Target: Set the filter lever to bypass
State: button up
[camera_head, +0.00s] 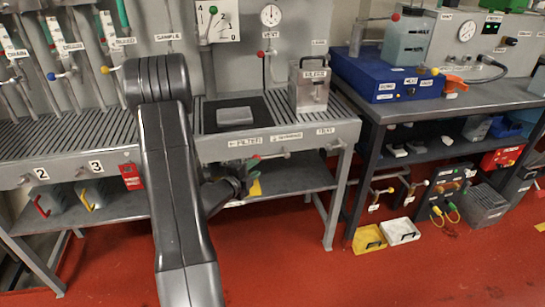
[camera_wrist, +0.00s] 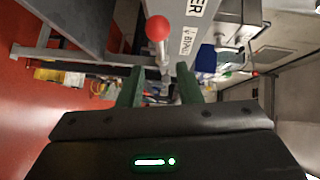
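The filter lever, a pale rod with a red ball knob (camera_wrist: 157,28), shows in the wrist view beside a grey rail with labels ending in "ER" and reading like "BYPA". In the head view my gripper (camera_head: 240,185) is dark, below the bench edge and partly hidden by my arm.
The bench top holds a grey block (camera_head: 235,117) and a metal box labelled RELEASE (camera_head: 309,88). A lower shelf (camera_head: 300,177) runs beneath my gripper. A second table with a blue unit (camera_head: 385,75) stands right. Yellow (camera_head: 369,239) and white trays lie on the red floor.

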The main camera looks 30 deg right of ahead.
aim_at(270, 157)
jog(key=x, duration=1)
jog(key=shift+w+p, duration=0.1)
jog(key=shift+p, duration=0.25)
grip_shut()
